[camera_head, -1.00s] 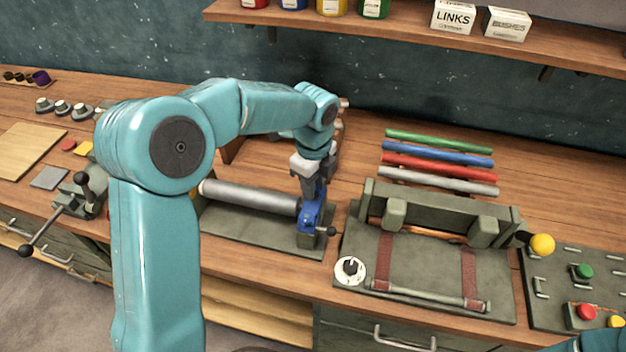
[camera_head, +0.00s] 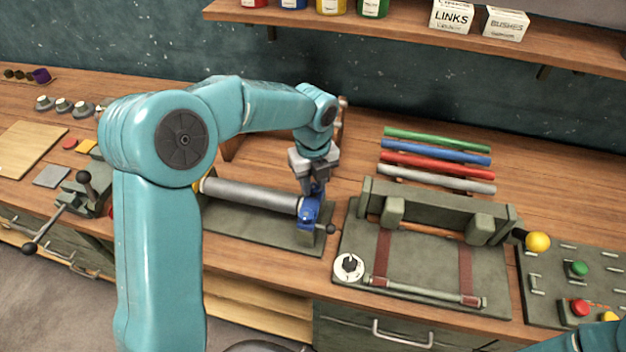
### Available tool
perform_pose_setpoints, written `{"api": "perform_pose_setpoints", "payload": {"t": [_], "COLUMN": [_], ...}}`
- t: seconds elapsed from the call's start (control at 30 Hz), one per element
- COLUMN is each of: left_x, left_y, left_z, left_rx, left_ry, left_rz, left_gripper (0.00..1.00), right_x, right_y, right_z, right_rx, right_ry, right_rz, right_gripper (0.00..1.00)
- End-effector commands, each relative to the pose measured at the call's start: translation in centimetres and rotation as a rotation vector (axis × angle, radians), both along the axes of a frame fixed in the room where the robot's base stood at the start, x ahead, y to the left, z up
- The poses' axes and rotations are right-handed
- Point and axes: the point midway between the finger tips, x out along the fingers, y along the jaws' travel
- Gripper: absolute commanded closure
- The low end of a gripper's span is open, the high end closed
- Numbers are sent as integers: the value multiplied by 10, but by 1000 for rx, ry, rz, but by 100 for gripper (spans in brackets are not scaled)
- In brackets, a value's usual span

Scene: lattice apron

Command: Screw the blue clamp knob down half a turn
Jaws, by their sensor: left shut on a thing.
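The blue clamp (camera_head: 309,215) stands at the right end of a grey roller (camera_head: 250,194) on a green base plate (camera_head: 240,227). A dark ball-ended lever sticks out to its right. My left gripper (camera_head: 314,188) points down from above onto the top of the clamp and is shut on the blue knob there. The knob is mostly hidden by the fingers. Of my right arm only a teal part shows at the lower right corner; its gripper is out of the picture.
A green fixture (camera_head: 440,270) with a white dial (camera_head: 349,267) stands right of the clamp. Several coloured rods (camera_head: 437,159) lie behind it. A button panel (camera_head: 570,293) is at far right, and a lever device (camera_head: 87,193) at left. A shelf (camera_head: 420,40) hangs above.

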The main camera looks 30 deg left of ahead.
Motion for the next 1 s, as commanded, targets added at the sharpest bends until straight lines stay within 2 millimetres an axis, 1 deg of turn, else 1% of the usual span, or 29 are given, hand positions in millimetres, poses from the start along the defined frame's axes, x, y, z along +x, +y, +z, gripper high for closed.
{"api": "perform_pose_setpoints", "payload": {"t": [0.03,0.3,0.33,0.4,0.67,0.77,0.87,0.97,1.0], "left_x": [-3,-3,-3,-3,-1,0,1,1,1], "left_y": [-2,-2,-2,-2,-1,-1,-1,-1,-1], "left_z": [-4,-4,-4,-4,-1,4,18,41,52], "left_rx": [-3,-4,-3,-3,-1,-1,0,-1,-1], "left_ry": [14,15,15,13,6,2,-1,-3,-3], "left_rz": [-3,-3,-3,-3,-1,-1,-1,-1,-1], "left_gripper": [100,100,65,46,46,46,46,46,46], "right_x": [0,0,0,0,0,0,0,0,0], "right_y": [0,0,0,0,0,0,0,0,0], "right_z": [-1,-1,-1,-1,0,-1,-4,-8,-9], "right_rx": [0,0,0,0,0,0,0,0,0], "right_ry": [0,0,0,0,0,0,0,0,0], "right_rz": [0,0,0,0,0,0,0,0,0], "right_gripper": [57,57,57,57,57,57,57,57,57]}}
